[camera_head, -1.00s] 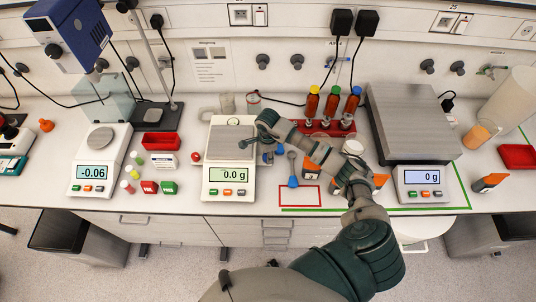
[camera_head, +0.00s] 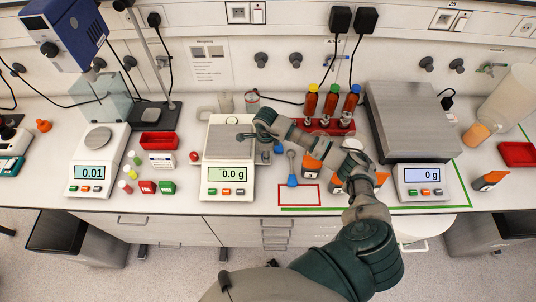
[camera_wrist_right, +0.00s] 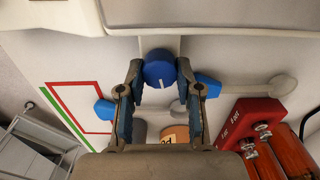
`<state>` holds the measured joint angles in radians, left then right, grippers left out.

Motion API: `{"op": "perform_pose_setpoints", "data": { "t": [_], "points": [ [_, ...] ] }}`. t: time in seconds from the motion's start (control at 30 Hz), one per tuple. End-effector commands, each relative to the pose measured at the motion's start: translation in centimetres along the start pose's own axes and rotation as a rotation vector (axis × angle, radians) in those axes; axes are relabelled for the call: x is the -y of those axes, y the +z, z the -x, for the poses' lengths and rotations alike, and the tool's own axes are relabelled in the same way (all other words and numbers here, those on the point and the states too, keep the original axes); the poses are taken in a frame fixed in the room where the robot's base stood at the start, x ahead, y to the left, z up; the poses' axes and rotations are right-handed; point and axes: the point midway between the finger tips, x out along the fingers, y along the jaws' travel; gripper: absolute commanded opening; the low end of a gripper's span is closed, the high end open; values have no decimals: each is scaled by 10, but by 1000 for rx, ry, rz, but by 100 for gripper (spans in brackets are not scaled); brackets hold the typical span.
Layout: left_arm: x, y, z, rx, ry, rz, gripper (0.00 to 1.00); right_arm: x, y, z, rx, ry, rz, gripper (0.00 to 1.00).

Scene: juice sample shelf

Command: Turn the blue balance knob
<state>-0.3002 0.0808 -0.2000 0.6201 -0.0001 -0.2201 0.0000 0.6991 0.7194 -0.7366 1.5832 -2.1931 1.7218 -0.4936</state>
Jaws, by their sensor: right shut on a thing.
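The blue balance knob (camera_wrist_right: 160,68) shows in the right wrist view as a round cap with a pale line on its face. It is at the side of the white balance (camera_head: 222,192), whose display reads 0.0 g. My right gripper (camera_wrist_right: 160,78) has one finger on each side of the knob and is shut on it. My left gripper is in neither view.
Blue-ended scoops (camera_head: 292,180) lie right of the balance, one near the red rectangle (camera_head: 299,205). A red rack (camera_head: 343,126) with bottles stands behind my arm. A large scale (camera_head: 410,120) is to the right, a smaller scale (camera_head: 88,189) to the left.

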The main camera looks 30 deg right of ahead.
Motion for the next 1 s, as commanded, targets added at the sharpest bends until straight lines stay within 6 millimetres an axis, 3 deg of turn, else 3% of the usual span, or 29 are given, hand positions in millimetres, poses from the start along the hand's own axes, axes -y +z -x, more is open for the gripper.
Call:
{"op": "perform_pose_setpoints", "data": {
  "t": [0.6,1.0],
  "points": [
    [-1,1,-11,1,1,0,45,3,5,4,21,-5,-539,0],
    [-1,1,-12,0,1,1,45,5,3,5,22,-6,-714,0]
  ]
}}
